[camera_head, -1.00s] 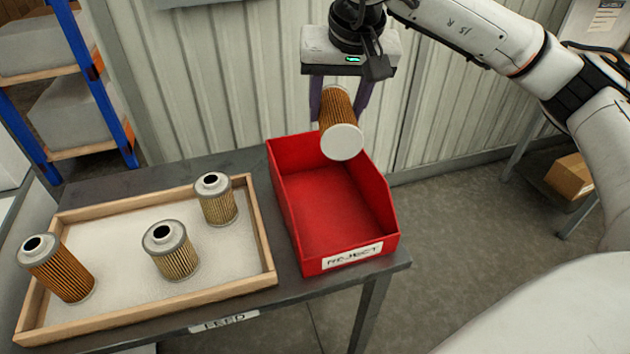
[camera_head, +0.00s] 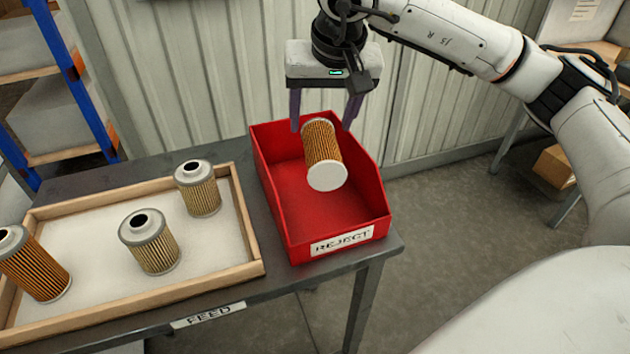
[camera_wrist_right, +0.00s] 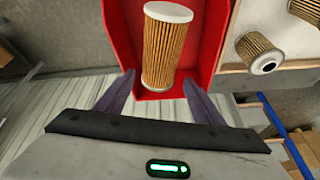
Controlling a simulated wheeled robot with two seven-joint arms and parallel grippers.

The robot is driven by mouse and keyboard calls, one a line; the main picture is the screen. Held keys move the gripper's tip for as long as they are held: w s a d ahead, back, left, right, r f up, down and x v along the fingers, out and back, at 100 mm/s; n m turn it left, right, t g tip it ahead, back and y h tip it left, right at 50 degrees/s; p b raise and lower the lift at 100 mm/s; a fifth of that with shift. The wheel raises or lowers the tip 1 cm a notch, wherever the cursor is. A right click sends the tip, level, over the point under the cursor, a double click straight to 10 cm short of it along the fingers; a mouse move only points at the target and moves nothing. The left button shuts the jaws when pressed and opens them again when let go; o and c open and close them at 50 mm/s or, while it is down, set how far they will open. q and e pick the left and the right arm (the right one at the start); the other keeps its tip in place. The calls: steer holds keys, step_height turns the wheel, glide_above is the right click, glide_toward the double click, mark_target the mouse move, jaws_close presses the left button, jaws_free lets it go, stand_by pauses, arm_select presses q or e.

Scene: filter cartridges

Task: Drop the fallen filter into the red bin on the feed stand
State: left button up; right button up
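The filter (camera_head: 321,153), with orange-brown pleats and a pale end cap, is at the red bin (camera_head: 280,198) labelled REJECT on the feed stand (camera_head: 283,277). It is tilted, clear of the fingers and within the bin's outline; I cannot tell whether it touches the bin floor. My right gripper (camera_head: 325,112) is open above the back of the bin, its two purple fingers apart. In the right wrist view the filter (camera_wrist_right: 164,48) lies beyond the open fingertips (camera_wrist_right: 160,82), over the red bin (camera_wrist_right: 206,30). My left gripper is not in view.
A wooden-rimmed tray (camera_head: 255,225) left of the bin holds several upright filters, among them one at the back (camera_head: 198,188) and one in the middle (camera_head: 150,242). A corrugated wall (camera_head: 215,80) stands close behind. A blue-framed rack (camera_head: 75,80) is at back left.

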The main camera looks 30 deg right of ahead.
steer(key=shift+o, duration=0.4)
steer(key=shift+r, duration=0.1)
steer(key=shift+s+r, duration=0.1)
steer(key=shift+r, duration=0.15)
steer(key=v, duration=0.9)
steer(key=shift+r, duration=0.3)
steer(key=shift+s+a, duration=0.1)
